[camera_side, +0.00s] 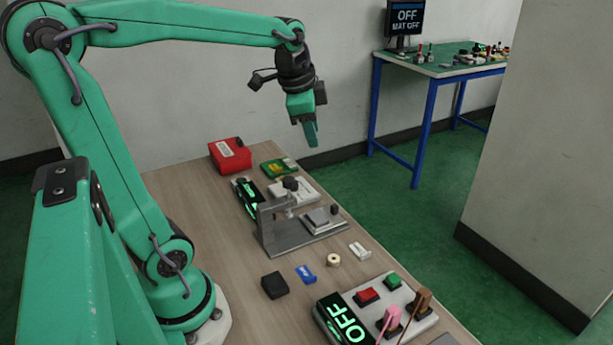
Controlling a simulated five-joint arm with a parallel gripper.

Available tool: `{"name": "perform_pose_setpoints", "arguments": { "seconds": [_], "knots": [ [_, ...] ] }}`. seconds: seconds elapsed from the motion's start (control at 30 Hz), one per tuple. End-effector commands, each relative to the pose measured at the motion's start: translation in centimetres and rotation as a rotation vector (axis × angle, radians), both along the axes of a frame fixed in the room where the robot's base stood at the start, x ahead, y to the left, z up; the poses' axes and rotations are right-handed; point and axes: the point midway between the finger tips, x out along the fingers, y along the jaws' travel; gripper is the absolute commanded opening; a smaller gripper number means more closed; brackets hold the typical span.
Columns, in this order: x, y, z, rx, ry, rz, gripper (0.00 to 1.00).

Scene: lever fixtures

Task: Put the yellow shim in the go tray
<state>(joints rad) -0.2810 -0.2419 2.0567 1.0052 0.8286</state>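My gripper (311,132) hangs in the air above the far end of the wooden table, pointing down. Its fingers are seen edge-on, so I cannot tell whether they are open or shut, and no held object shows. I cannot make out a clear yellow shim. No tray that I can surely call the go tray shows.
A grey metal fixture (280,236) with a black-knobbed lever stands mid-table. A red box (230,155) is at the back. A black block (274,285) and blue piece (306,273) lie in front. A button panel (350,297) with an OFF display and levers fills the near right.

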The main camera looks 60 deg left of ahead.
Motion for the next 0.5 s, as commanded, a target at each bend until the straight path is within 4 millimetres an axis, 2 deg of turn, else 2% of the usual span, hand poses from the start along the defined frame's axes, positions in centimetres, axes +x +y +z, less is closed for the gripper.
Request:
{"name": "perform_pose_setpoints", "arguments": {
  "seconds": [0.03, 0.2, 0.5],
  "knots": [
    [-0.9, -1.2, 0.1, -0.013, -0.022, 0.03, 0.33],
    [-3.9, -4.3, -0.2, -0.08, -0.083, 0.163, 0.33],
    [-8.9, -8.3, -2.0, -0.221, -0.171, 0.378, 0.33]
  ]
}}
